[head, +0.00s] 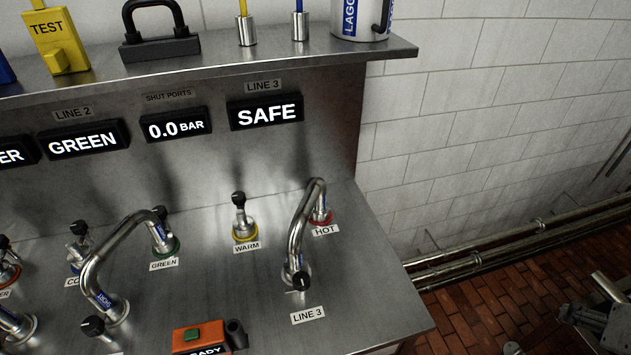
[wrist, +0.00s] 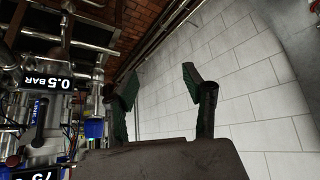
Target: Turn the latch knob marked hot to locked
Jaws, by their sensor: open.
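The HOT label (head: 325,230) is on the steel panel at the right in the head view. The pipe's near end stands by the LINE 3 label (head: 308,315), with a black knob (head: 301,281) there. My gripper (wrist: 160,85) shows in the wrist view, open and empty, its two fingers apart before a white tiled wall. It is not clearly seen in the head view.
The WARM post (head: 240,217) stands left of HOT, with a black knob and yellow ring. Another bent pipe (head: 108,258) ends at GREEN. The display (head: 265,112) reads SAFE. A shelf (head: 200,66) overhangs the back. Wall pipes (head: 520,235) run at right. Pipework (wrist: 60,80) fills the wrist view's left.

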